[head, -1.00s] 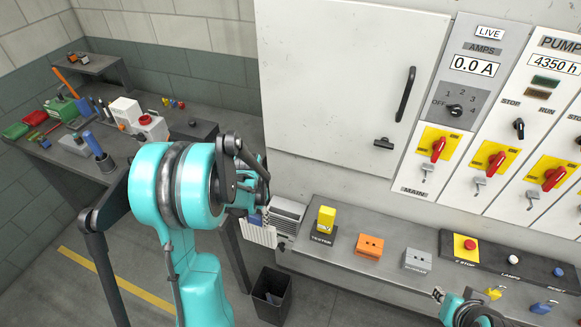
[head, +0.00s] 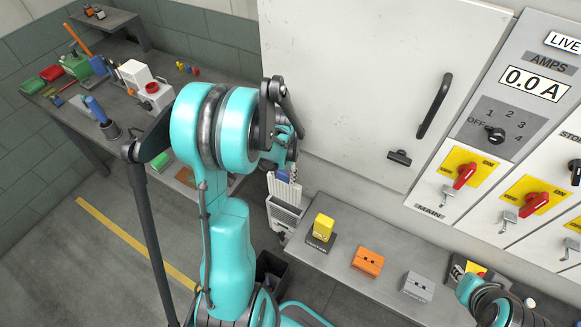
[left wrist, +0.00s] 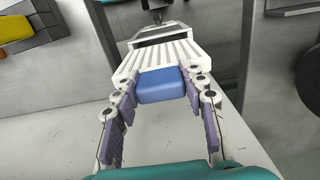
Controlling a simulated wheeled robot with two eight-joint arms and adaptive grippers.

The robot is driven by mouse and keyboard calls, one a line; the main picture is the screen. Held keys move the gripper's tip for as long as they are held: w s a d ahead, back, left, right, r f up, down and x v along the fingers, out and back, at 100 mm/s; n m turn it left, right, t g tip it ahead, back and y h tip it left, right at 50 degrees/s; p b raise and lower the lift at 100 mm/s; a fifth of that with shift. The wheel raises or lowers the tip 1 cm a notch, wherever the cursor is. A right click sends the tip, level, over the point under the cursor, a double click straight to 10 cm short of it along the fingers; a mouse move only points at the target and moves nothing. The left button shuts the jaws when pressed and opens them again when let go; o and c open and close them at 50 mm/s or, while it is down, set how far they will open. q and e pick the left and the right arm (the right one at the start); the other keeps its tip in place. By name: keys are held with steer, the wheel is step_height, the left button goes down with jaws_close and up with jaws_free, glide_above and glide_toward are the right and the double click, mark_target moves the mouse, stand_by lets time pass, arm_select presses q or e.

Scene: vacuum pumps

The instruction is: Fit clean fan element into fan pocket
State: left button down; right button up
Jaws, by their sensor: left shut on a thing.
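The fan element (head: 285,190) is a white ribbed panel with a blue grip block. My left gripper (left wrist: 160,100) is shut on the blue block (left wrist: 162,85), with a finger on each side. In the left wrist view the white ribs (left wrist: 158,60) point away from the gripper, towards a pale housing with a dark slot (left wrist: 165,39). In the head view the element is just above the pale fan housing (head: 284,218) beside the bench. I cannot tell whether the element touches it. My right arm shows at the lower right; its fingertips cannot be made out.
A yellow tester (head: 323,227), an orange block (head: 368,261) and a grey block (head: 417,286) stand on the bench right of the housing. A dark bin (head: 272,268) is below. The white cabinet (head: 360,90) rises behind. A cluttered table (head: 120,100) is at the left.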

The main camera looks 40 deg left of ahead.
mark_target(284, 182)
arm_select(q)
steer(key=shift+w, duration=0.2)
steer(key=shift+s, duration=0.1)
steer(key=shift+b, duration=0.3)
step_height(284, 182, down, 5)
steer(key=b, duration=0.4)
steer(key=shift+r, duration=0.25)
